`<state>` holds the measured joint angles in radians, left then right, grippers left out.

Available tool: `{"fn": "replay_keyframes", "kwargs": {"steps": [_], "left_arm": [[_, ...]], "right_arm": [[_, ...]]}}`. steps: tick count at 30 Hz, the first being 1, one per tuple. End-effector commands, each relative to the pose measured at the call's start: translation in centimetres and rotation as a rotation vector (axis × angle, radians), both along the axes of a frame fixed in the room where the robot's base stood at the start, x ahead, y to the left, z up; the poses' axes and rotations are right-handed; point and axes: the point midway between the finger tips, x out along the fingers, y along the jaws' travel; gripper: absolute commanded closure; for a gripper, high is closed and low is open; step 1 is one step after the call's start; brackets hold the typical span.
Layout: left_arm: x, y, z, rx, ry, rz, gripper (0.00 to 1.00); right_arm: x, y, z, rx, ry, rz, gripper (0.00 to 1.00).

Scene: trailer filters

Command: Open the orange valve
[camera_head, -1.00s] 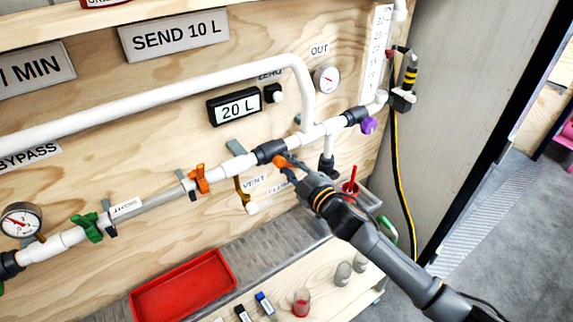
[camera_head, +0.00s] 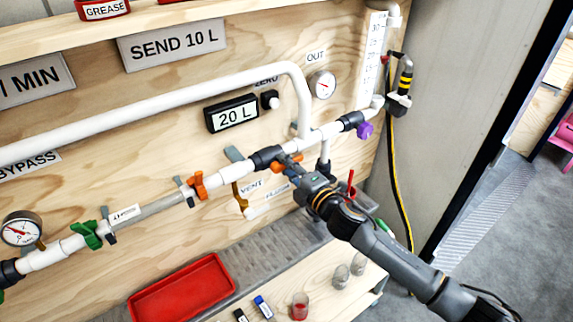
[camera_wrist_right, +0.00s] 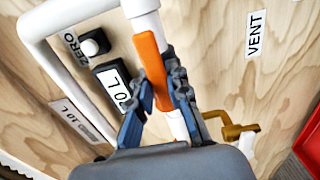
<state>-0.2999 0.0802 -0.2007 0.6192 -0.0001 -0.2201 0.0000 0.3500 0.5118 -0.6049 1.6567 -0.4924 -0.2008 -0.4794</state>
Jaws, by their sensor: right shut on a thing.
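An orange valve handle (camera_head: 296,158) sits on the white pipe just right of a dark fitting. My right gripper (camera_head: 290,171) is shut on this handle, partly hiding it in the head view. In the right wrist view the orange handle (camera_wrist_right: 152,68) lies between the two fingers of my gripper (camera_wrist_right: 158,82), nearly in line with the white pipe. A second orange valve (camera_head: 198,185) is further left on the same pipe line, apart from my gripper. My left gripper is not in view.
A purple valve (camera_head: 365,130) is to the right and a green valve (camera_head: 86,234) far left. A brass vent tap (camera_head: 240,197) hangs below the pipe. A red tray (camera_head: 180,290) and several small containers stand below. A black-yellow hose (camera_head: 396,180) hangs at right.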

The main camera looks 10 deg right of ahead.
Motion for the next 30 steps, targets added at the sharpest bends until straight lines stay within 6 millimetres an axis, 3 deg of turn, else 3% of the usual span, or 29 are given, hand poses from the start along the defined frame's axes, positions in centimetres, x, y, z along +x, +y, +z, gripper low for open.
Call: {"fn": "replay_keyframes", "kwargs": {"steps": [11, 12, 15, 25, 30], "left_arm": [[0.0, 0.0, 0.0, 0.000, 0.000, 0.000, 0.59], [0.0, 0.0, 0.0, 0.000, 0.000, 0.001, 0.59], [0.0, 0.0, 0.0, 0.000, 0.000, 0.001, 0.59], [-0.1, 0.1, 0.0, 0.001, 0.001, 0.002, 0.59], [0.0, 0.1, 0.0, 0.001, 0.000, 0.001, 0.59]], "right_arm": [[0.0, 0.0, 0.0, -0.014, -0.007, 0.000, 1.00], [0.0, 0.0, 0.0, -0.014, -0.007, 0.000, 0.80], [0.0, 0.0, 0.0, -0.013, -0.006, 0.000, 0.59], [-0.2, -0.1, 0.0, -0.009, -0.004, 0.000, 0.59], [-2.0, -0.9, -0.2, -0.010, -0.001, 0.001, 0.59]]}}
